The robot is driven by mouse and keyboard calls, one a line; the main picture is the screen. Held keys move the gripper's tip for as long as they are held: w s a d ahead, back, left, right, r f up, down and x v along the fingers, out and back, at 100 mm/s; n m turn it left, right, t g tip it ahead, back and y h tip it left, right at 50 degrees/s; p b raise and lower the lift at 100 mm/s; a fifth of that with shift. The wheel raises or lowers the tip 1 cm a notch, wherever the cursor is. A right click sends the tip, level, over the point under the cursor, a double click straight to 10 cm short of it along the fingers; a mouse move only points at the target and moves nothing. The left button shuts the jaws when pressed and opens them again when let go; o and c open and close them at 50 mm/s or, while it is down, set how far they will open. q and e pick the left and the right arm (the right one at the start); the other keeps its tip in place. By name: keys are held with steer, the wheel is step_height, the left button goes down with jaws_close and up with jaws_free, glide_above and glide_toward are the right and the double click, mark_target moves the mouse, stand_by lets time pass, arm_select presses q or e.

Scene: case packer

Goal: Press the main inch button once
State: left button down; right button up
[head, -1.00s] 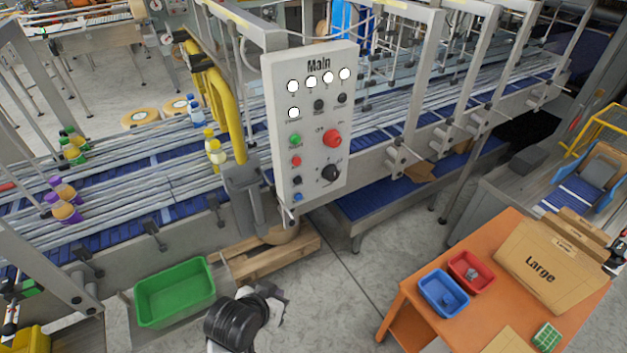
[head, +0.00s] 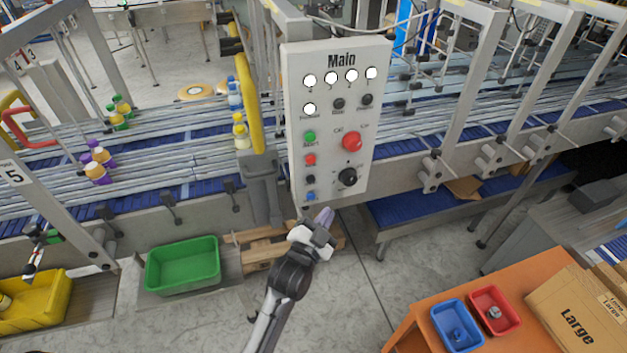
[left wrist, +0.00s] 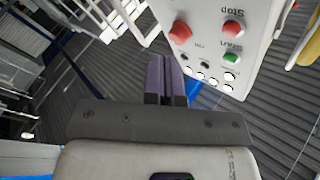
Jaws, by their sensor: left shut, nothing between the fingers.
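The grey Main panel (head: 325,120) stands upright on its post. Its left column holds a green button (head: 310,137), a red button (head: 310,160), a dark button (head: 310,179) and a blue button (head: 310,196); the lower labels are too small to read, so I cannot tell which is inch. My left gripper (head: 325,215) is shut and empty, at or just below the panel's lower edge in the head view, with no visible press on any button. In the left wrist view its closed fingers (left wrist: 167,75) point beside the inverted panel (left wrist: 208,42). My right gripper is not in view.
A red mushroom button (head: 352,141) and a black rotary knob (head: 347,178) sit on the panel's right side. A yellow guard (head: 254,105) stands left of it. A green crate (head: 183,265) is on the lower left; an orange table (head: 540,270) is on the right.

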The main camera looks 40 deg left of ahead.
mark_target(311, 179)
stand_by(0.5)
arm_select(q)
steer(key=shift+w+a, duration=0.1)
steer(key=w+a+b, duration=0.2)
steer(key=w+a, duration=0.2)
steer(key=a, duration=0.3)
steer(key=shift+w+a, duration=0.15)
steer(key=shift+w, duration=0.1)
stand_by(0.8)
stand_by(0.8)
steer(key=shift+a, duration=0.15)
stand_by(0.4)
